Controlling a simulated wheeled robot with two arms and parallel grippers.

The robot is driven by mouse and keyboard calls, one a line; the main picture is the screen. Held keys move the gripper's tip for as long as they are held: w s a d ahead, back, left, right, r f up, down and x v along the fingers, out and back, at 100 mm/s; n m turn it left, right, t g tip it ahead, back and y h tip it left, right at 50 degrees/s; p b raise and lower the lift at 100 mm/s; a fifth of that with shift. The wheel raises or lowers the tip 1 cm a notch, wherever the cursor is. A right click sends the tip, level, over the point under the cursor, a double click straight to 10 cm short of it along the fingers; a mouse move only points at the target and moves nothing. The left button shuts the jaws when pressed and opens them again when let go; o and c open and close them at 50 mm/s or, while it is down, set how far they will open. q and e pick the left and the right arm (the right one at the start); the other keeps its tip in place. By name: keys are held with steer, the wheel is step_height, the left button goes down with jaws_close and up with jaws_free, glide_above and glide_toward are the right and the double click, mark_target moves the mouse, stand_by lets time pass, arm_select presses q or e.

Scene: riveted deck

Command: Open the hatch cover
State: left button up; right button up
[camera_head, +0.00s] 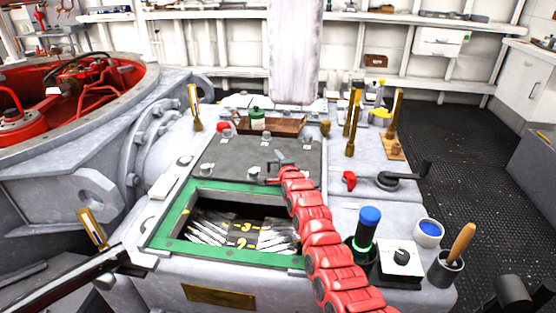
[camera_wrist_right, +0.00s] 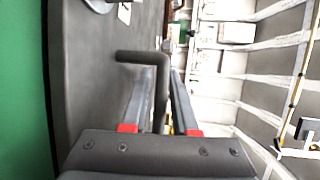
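The hatch cover (camera_head: 238,158) is a flat grey plate with small knobs. It lies behind a green-framed opening (camera_head: 172,222), whose inside shows yellow numbers. A dark bent handle (camera_wrist_right: 143,57) sits at the plate's near right in the head view. My right gripper (camera_head: 283,168), on a red segmented arm, is at this handle. In the right wrist view the gripper (camera_wrist_right: 164,72) has its two fingers on either side of the handle's straight bar. A gap shows beside the bar, so the gripper looks open around it. My left gripper cannot be made out.
Right of the opening stand a blue-topped cylinder (camera_head: 368,222), a white tub (camera_head: 429,232), a switch box (camera_head: 400,259) and a cup with a wooden handle (camera_head: 447,268). Brass posts (camera_head: 352,125) rise behind. A red ring-shaped machine (camera_head: 110,85) is at left. Dark floor (camera_head: 470,160) is clear.

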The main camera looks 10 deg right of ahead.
steer(key=shift+s, duration=0.1)
steer(key=shift+s+a+r, duration=0.1)
steer(key=shift+s, duration=0.5)
steer(key=s+d+r+p, duration=0.1)
steer(key=s+r, duration=0.2)
steer(key=s, duration=1.2)
steer(key=shift+s+d, duration=0.35)
